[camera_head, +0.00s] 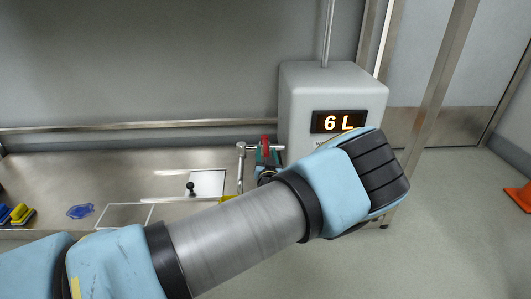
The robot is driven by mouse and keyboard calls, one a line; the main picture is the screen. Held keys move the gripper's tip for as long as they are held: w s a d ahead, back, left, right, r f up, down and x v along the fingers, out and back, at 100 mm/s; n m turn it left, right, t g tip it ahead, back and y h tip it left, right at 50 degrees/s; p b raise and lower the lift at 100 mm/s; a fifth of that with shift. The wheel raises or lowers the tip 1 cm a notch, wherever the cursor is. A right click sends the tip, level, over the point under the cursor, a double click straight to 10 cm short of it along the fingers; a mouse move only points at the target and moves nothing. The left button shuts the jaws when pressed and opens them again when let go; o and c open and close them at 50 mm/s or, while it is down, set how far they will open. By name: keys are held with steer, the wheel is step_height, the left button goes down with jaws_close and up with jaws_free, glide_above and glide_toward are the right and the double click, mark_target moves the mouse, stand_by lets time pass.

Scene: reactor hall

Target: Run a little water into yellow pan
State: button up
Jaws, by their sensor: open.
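A metal tap (241,165) stands at the right end of the steel counter. A red handle (265,143) shows just right of it, in front of the grey tank. A small yellow edge, likely the yellow pan (227,198), shows at the foot of the tap; my arm hides most of it. My arm crosses the view from lower left to right. What seems to be my gripper (266,158), small and dark teal, is open close to the red handle. My arm partly covers it, and I cannot tell whether it touches the handle. No water is visible.
The grey tank (306,98) reads "6 L". On the counter (50,170) are a white plate (208,183), a black knob (191,188), a blue item (80,211) and yellow-and-blue blocks (18,214). An orange object (520,196) lies on the floor at right.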

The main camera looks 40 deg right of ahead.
mark_target(265, 145)
steer(key=shift+b+x, duration=0.4)
steer(key=shift+x, duration=1.15)
jaws_close()
steer(key=shift+a, duration=0.1)
